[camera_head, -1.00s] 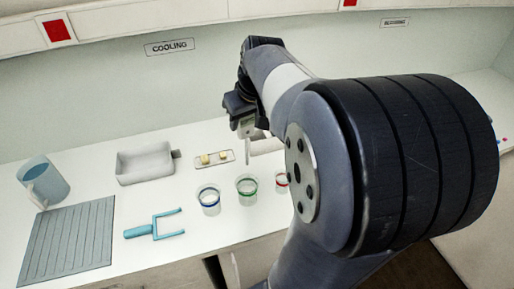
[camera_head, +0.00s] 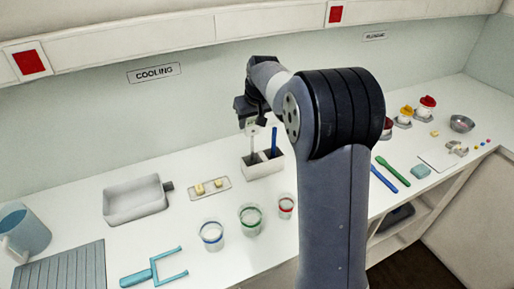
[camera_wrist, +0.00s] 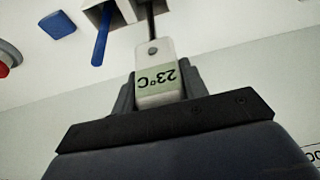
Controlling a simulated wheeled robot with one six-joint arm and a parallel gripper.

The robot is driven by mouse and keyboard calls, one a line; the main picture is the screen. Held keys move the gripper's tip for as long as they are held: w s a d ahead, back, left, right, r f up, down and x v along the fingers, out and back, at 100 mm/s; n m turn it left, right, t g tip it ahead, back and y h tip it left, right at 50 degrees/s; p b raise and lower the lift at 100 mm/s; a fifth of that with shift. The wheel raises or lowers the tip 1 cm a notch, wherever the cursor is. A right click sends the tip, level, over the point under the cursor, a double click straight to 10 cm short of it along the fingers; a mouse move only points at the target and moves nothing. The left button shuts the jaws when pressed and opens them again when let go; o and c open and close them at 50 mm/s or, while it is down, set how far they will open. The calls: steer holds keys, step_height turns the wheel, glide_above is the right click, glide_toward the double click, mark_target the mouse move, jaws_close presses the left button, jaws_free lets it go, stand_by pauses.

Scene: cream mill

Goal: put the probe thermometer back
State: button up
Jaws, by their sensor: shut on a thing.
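The probe thermometer (camera_head: 252,130) is upright in my gripper (camera_head: 250,121), its thin stem pointing down. A blue stick-like tool (camera_head: 274,141) stands in the right compartment. The wrist view shows the holder (camera_wrist: 92,3) only at its top edge.
Left of the holder are a small tray with pale pieces (camera_head: 222,183) and a grey-white pan (camera_head: 120,204). Cups with blue (camera_head: 212,236), green (camera_head: 250,219) and red (camera_head: 286,206) rims stand in front. Blue and green tools (camera_head: 393,171) lie to the right.

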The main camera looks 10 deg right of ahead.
mark_target(251, 135)
steer(key=shift+f+p, duration=0.45)
steer(key=shift+f, duration=2.65)
steer(key=shift+f, duration=0.15)
steer(key=o, duration=0.9)
steer(key=shift+r, duration=0.3)
steer(key=b+v, duration=0.2)
steer(key=v, duration=0.9)
steer(key=shift+s+r, duration=0.15)
steer(key=shift+r, duration=0.2)
steer(key=shift+d, duration=0.1)
